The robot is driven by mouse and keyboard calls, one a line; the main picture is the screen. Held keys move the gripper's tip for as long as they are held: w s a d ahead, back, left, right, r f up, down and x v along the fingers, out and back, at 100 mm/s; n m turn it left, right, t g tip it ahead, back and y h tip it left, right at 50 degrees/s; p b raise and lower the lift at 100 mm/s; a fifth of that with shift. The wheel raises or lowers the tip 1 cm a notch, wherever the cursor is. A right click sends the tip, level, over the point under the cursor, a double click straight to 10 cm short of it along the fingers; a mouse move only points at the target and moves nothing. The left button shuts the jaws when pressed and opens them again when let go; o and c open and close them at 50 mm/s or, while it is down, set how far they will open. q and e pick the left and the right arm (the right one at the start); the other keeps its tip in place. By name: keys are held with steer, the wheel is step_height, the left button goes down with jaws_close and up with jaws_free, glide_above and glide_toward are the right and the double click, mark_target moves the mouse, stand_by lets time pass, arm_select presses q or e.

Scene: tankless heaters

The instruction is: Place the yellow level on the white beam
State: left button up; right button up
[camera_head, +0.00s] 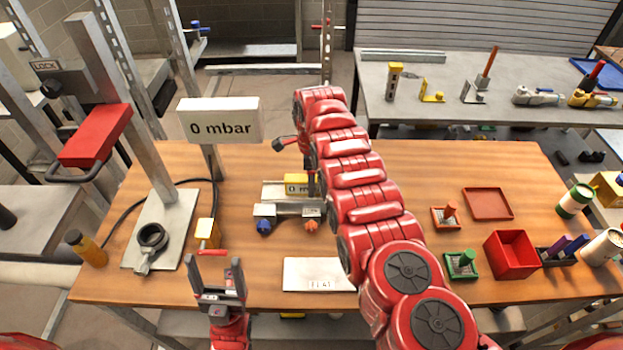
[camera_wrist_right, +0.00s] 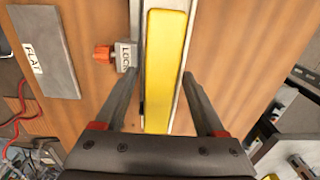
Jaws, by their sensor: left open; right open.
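The yellow level (camera_wrist_right: 167,70) lies lengthwise along the white beam (camera_wrist_right: 139,45) in the right wrist view, with pale beam edges showing on both sides. In the head view the level (camera_head: 296,184) shows beside my right arm, which partly hides it, above the pale beam (camera_head: 272,190). My right gripper (camera_wrist_right: 160,80) is open, its fingers on either side of the level with gaps visible. Whether the level bears fully on the beam cannot be told. My left gripper (camera_head: 216,268) is open and empty at the table's front edge.
A plate (camera_head: 318,274) marked FLAT lies in front. The gauge sign (camera_head: 219,120) and press stand left; a red bin (camera_head: 510,254) and small trays stand right.

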steer(key=shift+r, duration=0.35)
step_height(320, 180, up, 12)
steer(key=b, duration=0.1)
steer(key=shift+f, duration=0.2)
stand_by(0.3)
